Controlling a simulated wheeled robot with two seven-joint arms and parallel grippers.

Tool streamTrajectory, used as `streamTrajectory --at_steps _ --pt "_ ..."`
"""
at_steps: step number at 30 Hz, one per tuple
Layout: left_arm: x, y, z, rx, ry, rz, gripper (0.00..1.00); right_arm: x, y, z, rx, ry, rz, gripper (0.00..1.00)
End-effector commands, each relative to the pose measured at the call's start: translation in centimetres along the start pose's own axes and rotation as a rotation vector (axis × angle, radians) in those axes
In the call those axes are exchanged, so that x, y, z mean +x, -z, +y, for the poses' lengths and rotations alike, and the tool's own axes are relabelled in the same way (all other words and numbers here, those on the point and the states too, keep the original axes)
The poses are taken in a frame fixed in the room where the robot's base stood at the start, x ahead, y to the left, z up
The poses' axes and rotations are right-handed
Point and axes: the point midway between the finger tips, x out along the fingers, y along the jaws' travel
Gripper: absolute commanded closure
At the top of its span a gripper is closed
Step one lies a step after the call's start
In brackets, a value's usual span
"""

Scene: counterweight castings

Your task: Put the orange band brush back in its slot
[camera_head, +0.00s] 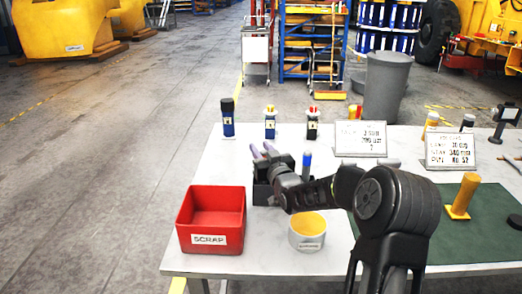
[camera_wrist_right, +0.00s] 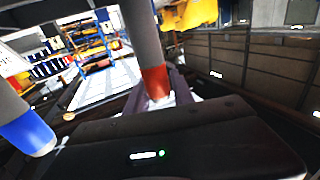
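The orange band brush (camera_wrist_right: 156,83), a grey cylinder with a red-orange band, shows in the right wrist view between the two fingers of my right gripper (camera_wrist_right: 160,88). The fingers sit close on both sides of the band and look shut on it. My left gripper is out of view.
Several small containers (camera_head: 228,125) and two sign boards (camera_head: 360,139) stand farther back. A yellow handled block (camera_head: 462,197) is on the green mat (camera_head: 440,235).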

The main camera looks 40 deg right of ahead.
Motion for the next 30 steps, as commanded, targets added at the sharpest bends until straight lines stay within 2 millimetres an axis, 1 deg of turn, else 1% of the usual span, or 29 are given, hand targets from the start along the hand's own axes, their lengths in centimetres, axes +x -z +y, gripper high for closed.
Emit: streamTrajectory --at_steps 1,6,14,17,20,27,30 --pt "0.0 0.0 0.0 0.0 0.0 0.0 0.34 0.0 0.1 0.0 0.0 0.0 0.0 0.66" --pt "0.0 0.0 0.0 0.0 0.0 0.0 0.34 0.0 0.0 0.0 0.0 0.0 0.0 0.53" --pt "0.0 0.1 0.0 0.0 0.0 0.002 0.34 0.0 0.0 0.0 0.0 0.0 -0.001 0.53" --pt "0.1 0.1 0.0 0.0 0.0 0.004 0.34 -0.5 -0.1 0.0 0.0 0.0 -0.001 0.53" --pt "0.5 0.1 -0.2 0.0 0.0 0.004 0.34 -1.5 -0.1 0.0 -0.001 0.0 -0.001 0.53" --pt "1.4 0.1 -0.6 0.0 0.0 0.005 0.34 -5.5 -0.1 0.0 -0.001 -0.001 0.0 0.53" --pt "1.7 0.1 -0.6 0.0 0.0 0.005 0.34 -6.8 -0.1 0.0 -0.001 -0.001 0.0 0.53"
